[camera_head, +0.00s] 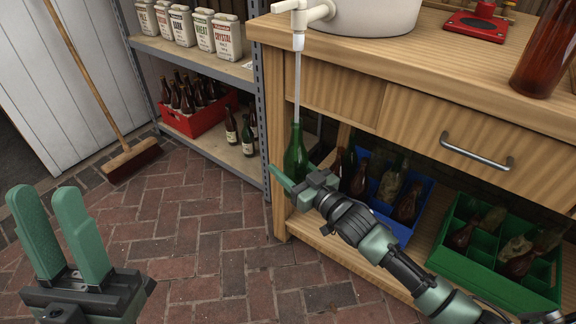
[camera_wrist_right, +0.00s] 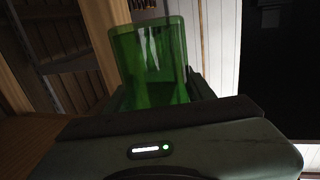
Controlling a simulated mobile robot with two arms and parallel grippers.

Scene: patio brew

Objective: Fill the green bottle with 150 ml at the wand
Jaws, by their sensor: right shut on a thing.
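The green bottle (camera_head: 296,152) stands upright in the head view, with its neck around the lower end of the wand. The wand (camera_head: 297,80) is a thin pale tube hanging from the white tap (camera_head: 300,14). My right gripper (camera_head: 290,186) is shut on the green bottle, which also fills the middle of the right wrist view (camera_wrist_right: 150,62). The bottle's lower part is hidden behind my right gripper. I cannot tell the liquid level. My left gripper (camera_head: 62,235) is open and empty at the lower left, away from the bottle.
The wooden bench (camera_head: 440,100) carries a white vessel (camera_head: 375,16), a red device (camera_head: 476,26) and a brown bottle (camera_head: 545,55). Below are a blue crate (camera_head: 420,188) and a green crate (camera_head: 470,275). A metal shelf (camera_head: 205,52) and broom (camera_head: 130,155) stand left. Brick floor is open between.

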